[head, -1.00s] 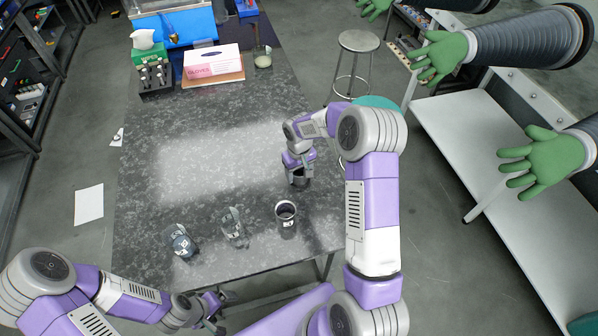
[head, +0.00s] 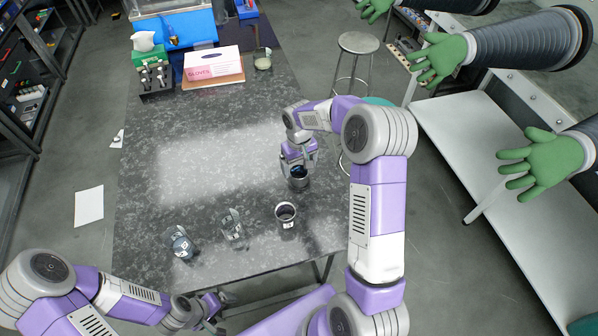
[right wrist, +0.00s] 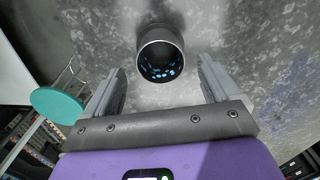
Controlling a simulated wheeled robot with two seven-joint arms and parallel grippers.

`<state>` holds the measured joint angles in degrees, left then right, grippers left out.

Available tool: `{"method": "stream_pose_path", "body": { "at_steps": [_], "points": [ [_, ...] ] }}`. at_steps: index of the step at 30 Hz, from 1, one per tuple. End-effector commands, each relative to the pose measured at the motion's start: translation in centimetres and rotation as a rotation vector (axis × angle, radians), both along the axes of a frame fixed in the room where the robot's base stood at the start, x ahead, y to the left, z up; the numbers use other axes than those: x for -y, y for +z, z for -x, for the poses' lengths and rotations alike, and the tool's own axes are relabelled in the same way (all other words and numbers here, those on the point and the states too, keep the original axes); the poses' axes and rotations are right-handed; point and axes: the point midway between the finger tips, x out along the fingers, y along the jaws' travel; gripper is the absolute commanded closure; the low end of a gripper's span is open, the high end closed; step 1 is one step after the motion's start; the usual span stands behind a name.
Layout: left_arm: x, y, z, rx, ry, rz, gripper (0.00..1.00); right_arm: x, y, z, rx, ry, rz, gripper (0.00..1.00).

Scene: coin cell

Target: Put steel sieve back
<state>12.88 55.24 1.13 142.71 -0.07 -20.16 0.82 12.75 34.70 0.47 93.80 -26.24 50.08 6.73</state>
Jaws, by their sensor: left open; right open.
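A dark steel cylinder (head: 298,183), which looks like the sieve, stands upright on the table below my right gripper (head: 300,163). In the right wrist view this cylinder (right wrist: 160,47) has an open mouth with bright blue bits showing inside. It lies just beyond the tips of the two spread fingers, which hold nothing. A second steel cup (head: 286,217) with a white label stands nearer the table's front edge. I cannot tell from its inside whether it is a sieve too. My left gripper (head: 214,306) is open and empty in front of the table's front edge.
A beaker with dark blue contents (head: 181,244) and a clear beaker (head: 233,226) stand at the front left of the table (head: 140,215). A glove box (head: 212,64), a dark rack (head: 155,78) and a small beaker (head: 262,59) are at the back. The table's middle is clear.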

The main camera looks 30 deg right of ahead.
Motion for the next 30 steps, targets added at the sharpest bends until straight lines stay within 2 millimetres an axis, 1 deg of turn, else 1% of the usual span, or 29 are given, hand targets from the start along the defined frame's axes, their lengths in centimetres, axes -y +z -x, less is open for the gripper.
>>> {"method": "stream_pose_path", "body": {
  "at_steps": [1, 3, 6, 10, 15, 30],
  "points": [
    [0.0, 0.1, 0.0, 0.0, 0.0, 0.0, 0.09, 0.0, 1.3, -0.1, 0.005, 0.001, 0.0, 0.11],
    [0.0, 0.2, 0.0, 0.0, 0.0, 0.0, 0.09, 0.0, 2.8, -0.1, 0.004, 0.001, 0.001, 0.11],
    [0.0, 0.2, 0.0, 0.0, 0.0, 0.0, 0.09, 0.0, 4.7, 0.0, 0.004, 0.0, -0.001, 0.11],
    [0.0, 0.3, 0.0, 0.0, 0.0, 0.0, 0.09, 0.0, 6.3, 0.0, 0.002, 0.002, 0.0, 0.11],
    [0.0, 0.4, 0.0, 0.0, 0.0, 0.0, 0.09, -0.1, 7.1, 0.0, 0.0, 0.002, 0.0, 0.11],
    [0.0, 0.4, 0.0, 0.0, 0.0, 0.0, 0.09, 0.0, 7.1, 0.0, -0.001, 0.001, -0.001, 0.11]
  ]
}}
